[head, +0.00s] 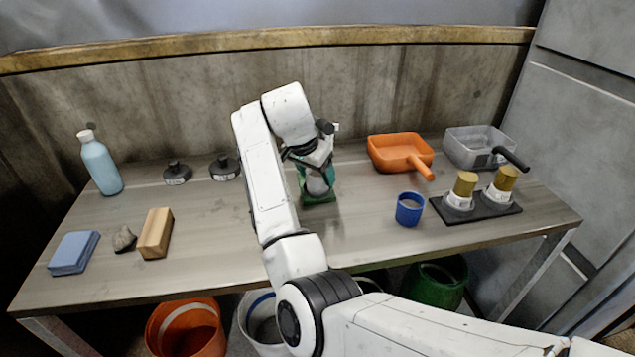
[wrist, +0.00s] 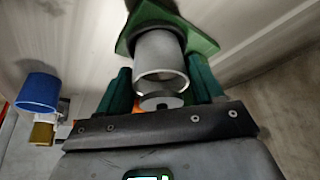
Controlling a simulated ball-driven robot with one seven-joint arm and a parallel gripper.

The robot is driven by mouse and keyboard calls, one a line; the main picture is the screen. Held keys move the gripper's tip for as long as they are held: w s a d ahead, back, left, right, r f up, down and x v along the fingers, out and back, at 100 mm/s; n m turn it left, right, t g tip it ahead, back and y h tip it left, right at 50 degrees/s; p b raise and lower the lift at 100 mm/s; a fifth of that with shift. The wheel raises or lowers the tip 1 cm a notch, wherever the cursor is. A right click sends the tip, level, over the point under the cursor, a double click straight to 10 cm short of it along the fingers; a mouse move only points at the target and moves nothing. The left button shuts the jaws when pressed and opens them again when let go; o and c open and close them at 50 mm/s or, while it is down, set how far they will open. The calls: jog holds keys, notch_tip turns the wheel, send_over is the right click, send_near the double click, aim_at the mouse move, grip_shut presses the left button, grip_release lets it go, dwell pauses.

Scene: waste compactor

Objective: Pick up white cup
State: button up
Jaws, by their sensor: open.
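The white cup (head: 316,185) stands on a small green base (head: 318,200) near the middle of the table, partly hidden by my gripper. In the wrist view the cup (wrist: 158,52) looks light grey, with its open rim toward my palm and the green base (wrist: 203,43) beyond it. My gripper (wrist: 160,82) is open, with one dark green finger on each side of the cup's rim. I cannot tell whether either finger touches it. In the head view my gripper (head: 314,165) reaches down over the cup.
A blue cup (head: 409,209), an orange dustpan (head: 395,152), a clear tray (head: 470,142) and a black holder (head: 490,207) with gold-topped items lie right. A bottle (head: 101,166), wooden block (head: 156,232), stone (head: 124,239), blue cloths (head: 74,252) and two dark weights (head: 224,167) lie left.

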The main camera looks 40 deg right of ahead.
jog(key=shift+r, duration=0.1)
jog(key=c, duration=0.8)
